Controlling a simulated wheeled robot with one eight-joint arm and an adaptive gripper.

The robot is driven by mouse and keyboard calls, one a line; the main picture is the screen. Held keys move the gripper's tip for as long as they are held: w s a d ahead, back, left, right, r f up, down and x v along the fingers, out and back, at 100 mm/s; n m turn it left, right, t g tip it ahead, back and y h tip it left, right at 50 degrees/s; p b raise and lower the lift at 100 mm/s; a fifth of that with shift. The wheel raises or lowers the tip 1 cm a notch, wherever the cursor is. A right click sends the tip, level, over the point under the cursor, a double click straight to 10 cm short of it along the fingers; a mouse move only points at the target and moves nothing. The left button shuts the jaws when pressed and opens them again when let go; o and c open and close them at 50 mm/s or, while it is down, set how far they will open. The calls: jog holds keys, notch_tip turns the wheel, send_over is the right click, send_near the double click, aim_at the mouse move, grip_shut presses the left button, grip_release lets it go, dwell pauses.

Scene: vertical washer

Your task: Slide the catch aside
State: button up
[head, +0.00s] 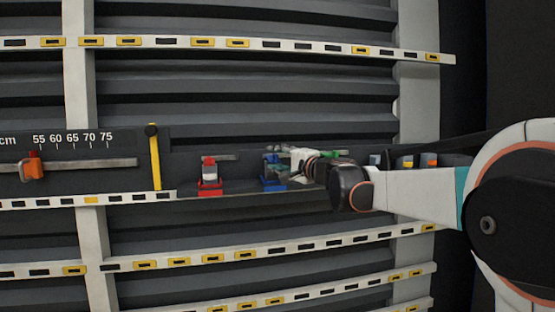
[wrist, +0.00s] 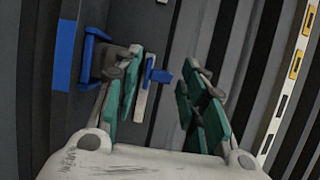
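A blue catch (head: 272,184) sits on the dark panel in the head view, partly hidden behind my gripper (head: 287,163). In the wrist view the catch shows as a blue bracket (wrist: 91,52), a pale bar and a small blue tab (wrist: 159,75). My gripper (wrist: 163,88) is open, with teal pads apart. The tab and part of the bar lie in the gap between the pads as seen from the wrist. The left finger appears close to the bar; I cannot tell whether it touches.
A similar red catch (head: 209,179) sits to the left. An orange slider (head: 32,165) on a scale and a yellow lever (head: 155,160) are further left. Small coloured blocks (head: 408,162) lie right, behind my arm. Pale slotted rails (head: 300,241) cross above and below.

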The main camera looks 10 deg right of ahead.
jog(key=shift+w, duration=0.1)
grip_shut()
jog(key=d, duration=0.6)
jog(key=shift+d+r+b, duration=0.2)
jog(key=shift+d+b, duration=0.2)
jog(key=shift+b, duration=0.05)
grip_release()
jog(key=shift+f, duration=0.1)
